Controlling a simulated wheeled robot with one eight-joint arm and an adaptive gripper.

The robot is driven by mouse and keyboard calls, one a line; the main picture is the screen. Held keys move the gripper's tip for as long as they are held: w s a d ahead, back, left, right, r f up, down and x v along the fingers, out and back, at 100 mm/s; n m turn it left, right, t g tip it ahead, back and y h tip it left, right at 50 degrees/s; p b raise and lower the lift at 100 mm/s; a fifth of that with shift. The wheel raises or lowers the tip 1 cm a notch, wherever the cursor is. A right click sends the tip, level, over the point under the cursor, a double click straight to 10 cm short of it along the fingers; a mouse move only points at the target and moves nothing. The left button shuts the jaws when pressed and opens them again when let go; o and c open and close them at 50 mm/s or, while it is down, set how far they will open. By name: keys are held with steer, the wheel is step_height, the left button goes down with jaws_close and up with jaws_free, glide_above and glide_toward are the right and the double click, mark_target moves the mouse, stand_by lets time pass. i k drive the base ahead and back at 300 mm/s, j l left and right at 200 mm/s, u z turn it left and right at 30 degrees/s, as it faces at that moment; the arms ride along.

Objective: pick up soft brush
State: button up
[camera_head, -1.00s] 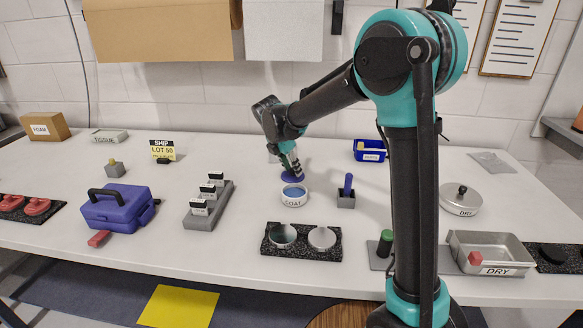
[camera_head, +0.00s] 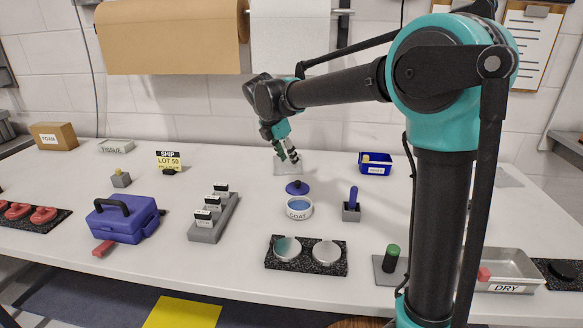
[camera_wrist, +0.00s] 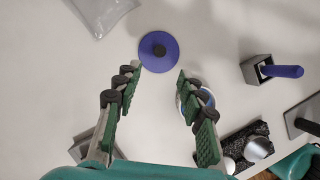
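My gripper (camera_head: 287,157) is open and empty above the table behind the COAT dish. In the wrist view its green-padded fingers (camera_wrist: 159,78) stand well apart. A blue disc with a dark knob (camera_head: 297,188) lies on the table below it; it also shows just beyond the fingertips in the wrist view (camera_wrist: 150,52). No label marks the soft brush. A blue upright handle (camera_head: 353,196) stands in a small grey holder (camera_head: 351,215), right of the gripper; it shows at the right in the wrist view (camera_wrist: 284,71). A green-topped dark cylinder (camera_head: 391,260) stands on a grey plate.
The open COAT dish (camera_head: 299,208) stands in front of the disc. A black speckled fixture (camera_head: 305,266) holds two round mirrors. A blue bin (camera_head: 375,163), a DRY tray (camera_head: 511,266), a slotted grey rack (camera_head: 208,233) and a purple toolbox (camera_head: 125,219) stand around.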

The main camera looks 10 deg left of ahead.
mark_target(352, 195)
steer(key=k, duration=1.5)
